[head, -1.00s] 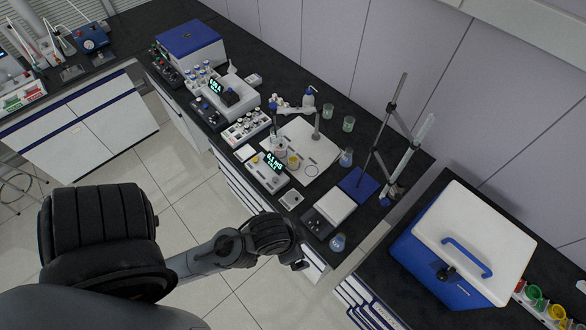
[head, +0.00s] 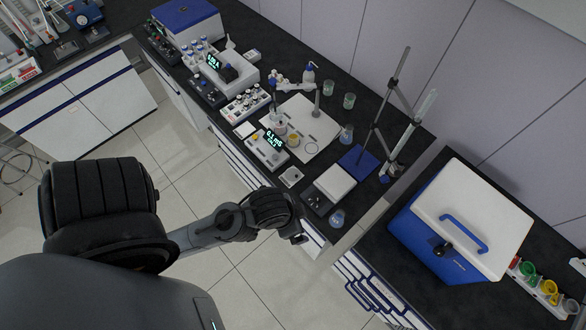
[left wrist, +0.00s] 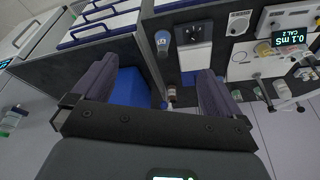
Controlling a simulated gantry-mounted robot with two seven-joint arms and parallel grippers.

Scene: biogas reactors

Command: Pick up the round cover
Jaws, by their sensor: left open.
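I cannot tell for certain which thing is the round cover. A small pale square holder with a round top (head: 291,177) lies on the bench between the meter and the white-topped plate device. A similar pale square with a round disc (left wrist: 239,22) shows in the left wrist view, at the top right. My left gripper (head: 298,238) hangs in front of the bench's front edge, near a blue flask (head: 337,218). In the left wrist view, my left gripper (left wrist: 155,88) has its fingers wide apart, with nothing held. My right gripper is not in view.
A lit meter (head: 267,148), a white-topped plate device (head: 335,182) and a stand with a blue base (head: 357,160) crowd the bench. A blue and white box (head: 472,217) stands at the right. Floor is free in front of the drawers.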

